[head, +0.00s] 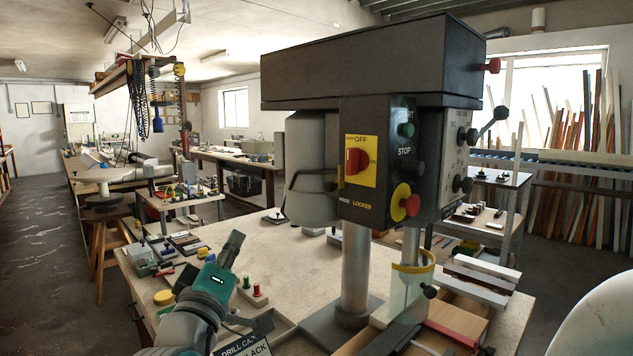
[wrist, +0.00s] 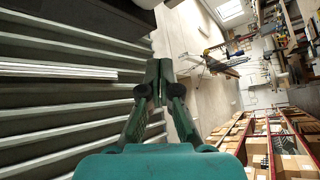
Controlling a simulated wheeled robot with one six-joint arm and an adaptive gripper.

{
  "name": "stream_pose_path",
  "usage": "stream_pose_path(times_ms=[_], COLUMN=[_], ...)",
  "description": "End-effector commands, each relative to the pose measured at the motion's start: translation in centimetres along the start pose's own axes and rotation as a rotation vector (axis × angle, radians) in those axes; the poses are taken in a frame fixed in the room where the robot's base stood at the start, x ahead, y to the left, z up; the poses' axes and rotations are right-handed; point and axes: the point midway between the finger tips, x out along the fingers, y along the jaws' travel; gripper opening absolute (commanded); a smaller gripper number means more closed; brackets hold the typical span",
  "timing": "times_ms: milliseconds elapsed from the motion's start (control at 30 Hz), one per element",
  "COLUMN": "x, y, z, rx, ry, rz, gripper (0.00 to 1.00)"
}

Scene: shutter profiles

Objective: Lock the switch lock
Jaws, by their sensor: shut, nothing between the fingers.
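The drill press (head: 370,75) stands on the bench, with a control panel on its front. A red rotary switch (head: 357,161) sits on a yellow plate marked OFF. Below it, small lettering (head: 355,204) seems to read FREE and LOCKED; I cannot make out a separate lock part or its setting. My gripper (wrist: 160,94) is shut and empty in the wrist view, with its fingertips together. The panel does not show in the wrist view. In the head view my arm is at lower left, apart from the panel.
A green START button (head: 407,130) and a red stop button on a yellow ring (head: 411,205) are right of the switch. A grey column (head: 355,270) stands below. Small parts and a tray (head: 283,326) lie near my arm. The bench top (head: 290,260) behind is mostly clear.

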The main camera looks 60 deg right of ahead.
Motion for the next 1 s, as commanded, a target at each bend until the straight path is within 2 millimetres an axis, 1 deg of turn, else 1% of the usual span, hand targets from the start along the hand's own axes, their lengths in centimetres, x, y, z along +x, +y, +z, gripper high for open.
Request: stream_pose_path(times_ms=[33,300,400,500,667,1000], x=[0.5,2.4,2.7,2.9,3.0,3.0], y=[1.4,7.9,9.8,11.0,11.9,11.9], z=[-0.2,0.0,0.2,0.4,0.6,0.6], rx=[0.009,0.044,0.056,0.067,0.074,0.074], ry=[-0.027,-0.192,-0.242,-0.277,-0.304,-0.306], rz=[0.019,0.095,0.111,0.121,0.127,0.127], gripper=[0.0,0.0,0.0,0.0,0.0,0.0])
